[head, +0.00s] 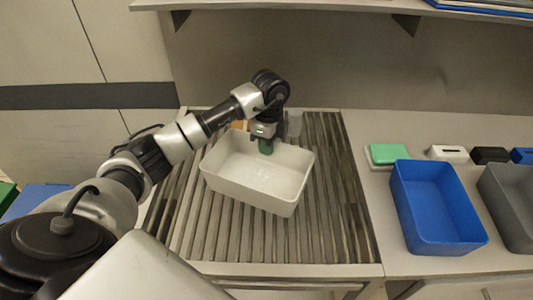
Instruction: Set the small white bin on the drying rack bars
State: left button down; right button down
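The small white bin (258,188) is in the middle of the head view, upright and open at the top, turned a little on the drying rack bars (335,220). I cannot tell whether its underside touches the bars. My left gripper (266,146) points down at the bin's far wall, with a dark green part at its tip. The wrist hides the fingers, so I cannot see whether they grip the rim. The bin looks empty. My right gripper is not in view.
A blue bin (436,205) and a grey bin (512,200) stand on the counter at the right. Behind them are a green box (387,153), a white box (447,154) and a black box (490,155). Bars right of the white bin are bare.

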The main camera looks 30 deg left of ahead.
aim_at(267, 157)
pick_arm(q)
jog(key=shift+s+f, duration=0.15)
jog(key=shift+f, duration=0.4)
notch_tip(267, 157, down, 3)
jog(key=shift+f+p, duration=0.1)
jog(key=shift+p, duration=0.4)
jog(key=c, duration=1.7)
grip_release()
jog(key=o, duration=0.4)
